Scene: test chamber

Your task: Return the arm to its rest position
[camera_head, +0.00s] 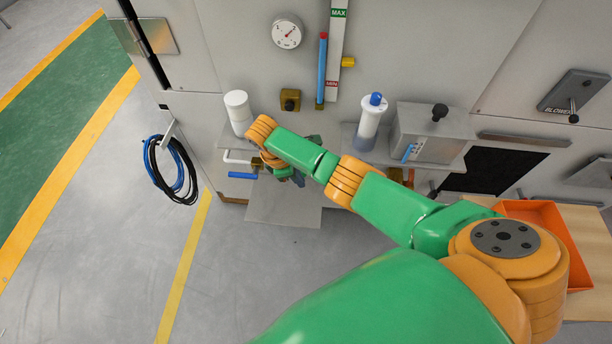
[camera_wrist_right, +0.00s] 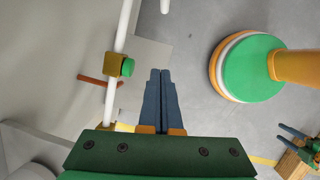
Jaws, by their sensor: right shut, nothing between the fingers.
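My right arm, green with orange joints, reaches in from the lower right in the head view. Its gripper (camera_head: 297,178) is in front of the bench's lower panel, partly hidden behind the forearm. In the right wrist view the same gripper (camera_wrist_right: 160,76) shows its two blue-grey fingers side by side, shut and empty. My left gripper is not in the head view. A small green-and-dark gripper part (camera_wrist_right: 300,145), perhaps my left one, shows at the right edge of the wrist view.
A white pipe (camera_head: 237,157) with a blue-handled valve (camera_head: 243,175) is close left of the gripper. A white cylinder (camera_head: 238,108), a blue-capped bottle (camera_head: 369,118) and a grey box (camera_head: 432,134) stand behind. An orange tray (camera_head: 541,213) is right. Hoses (camera_head: 172,170) hang left; floor there is clear.

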